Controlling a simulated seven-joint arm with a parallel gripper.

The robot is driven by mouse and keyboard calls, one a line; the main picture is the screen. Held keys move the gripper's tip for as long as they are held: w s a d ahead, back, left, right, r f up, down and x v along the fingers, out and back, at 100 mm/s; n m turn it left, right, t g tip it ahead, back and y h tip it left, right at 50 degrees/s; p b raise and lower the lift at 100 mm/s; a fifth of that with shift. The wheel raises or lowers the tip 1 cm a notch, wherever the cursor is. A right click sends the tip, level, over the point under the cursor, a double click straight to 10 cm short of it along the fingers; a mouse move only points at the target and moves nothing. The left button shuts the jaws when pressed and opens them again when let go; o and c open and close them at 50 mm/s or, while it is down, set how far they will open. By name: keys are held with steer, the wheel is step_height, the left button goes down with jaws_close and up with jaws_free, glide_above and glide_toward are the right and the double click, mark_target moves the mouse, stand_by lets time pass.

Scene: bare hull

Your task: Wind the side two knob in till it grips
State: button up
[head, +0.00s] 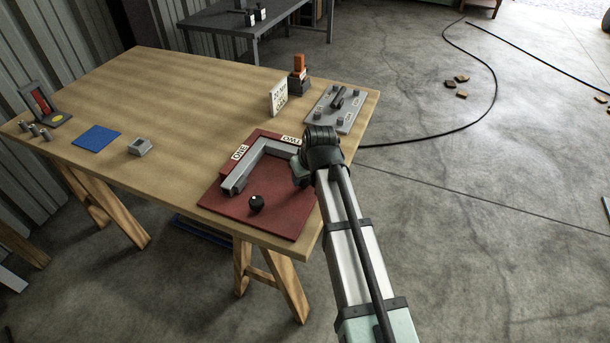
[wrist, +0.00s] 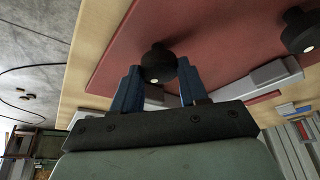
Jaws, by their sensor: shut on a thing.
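A red base plate (head: 275,213) lies on the near right part of the bench and carries a grey L-shaped block (head: 240,172). Labels ONE (head: 240,152) and TWO (head: 291,140) stand by its two arms. In the wrist view, the blue fingers of my gripper (wrist: 159,70) are shut on a black round knob (wrist: 158,55), on the TWO side. In the head view my gripper (head: 299,173) hides this knob. Another black knob (head: 256,203) stands free towards the plate's front; it also shows in the wrist view (wrist: 300,30). The held knob's thread is hidden.
Behind the plate are a grey panel with pegs (head: 338,108), a white sign (head: 278,97) and an orange-topped block (head: 299,70). A blue mat (head: 97,139) and small grey box (head: 140,146) lie left. The bench's middle is clear.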

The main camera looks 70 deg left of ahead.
steer(key=m+t, duration=0.1)
steer(key=m, duration=0.3)
steer(key=shift+s+m+t, duration=0.15)
steer(key=shift+m+t, duration=0.15)
steer(key=shift+t, duration=0.1)
steer(key=m+t+h, duration=0.1)
steer(key=m, duration=0.3)
steer(key=shift+a, duration=0.1)
steer(key=shift+m, duration=0.3)
steer(key=o, duration=1.1)
steer(key=shift+c, duration=0.2)
steer(key=v, duration=1.4)
steer(key=shift+s, duration=0.3)
steer(key=shift+a+f, duration=0.1)
steer(key=shift+a, duration=0.1)
